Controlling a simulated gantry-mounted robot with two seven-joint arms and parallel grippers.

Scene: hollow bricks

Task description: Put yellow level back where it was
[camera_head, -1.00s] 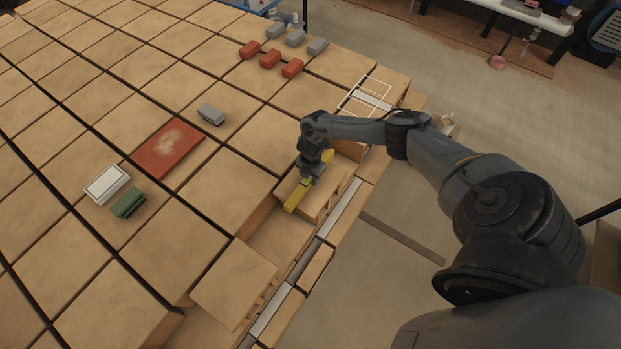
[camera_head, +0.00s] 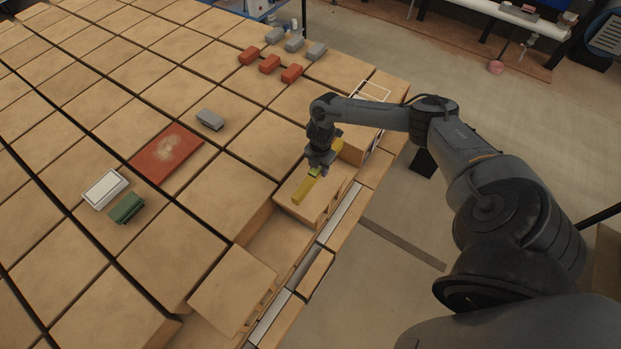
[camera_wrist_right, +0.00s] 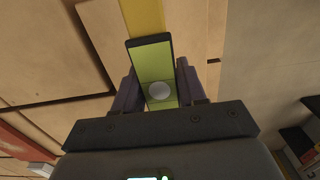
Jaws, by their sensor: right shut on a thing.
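The yellow level (camera_head: 303,191) is a long yellow bar. In the right wrist view the yellow level (camera_wrist_right: 143,18) extends away from my right gripper (camera_wrist_right: 156,88), with a yellow-green section and a pale round spot between the fingers. I cannot tell whether the level touches the block below. My left gripper is not in view.
A white outlined rectangle (camera_head: 374,91) shows behind my right arm. Several red and grey bricks stand at the back. A grey brick (camera_head: 210,119), a red board (camera_head: 166,153), a white-topped block (camera_head: 105,189) and a green brush-like thing (camera_head: 127,207) lie to the left. An open recess (camera_head: 279,238) lies in front.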

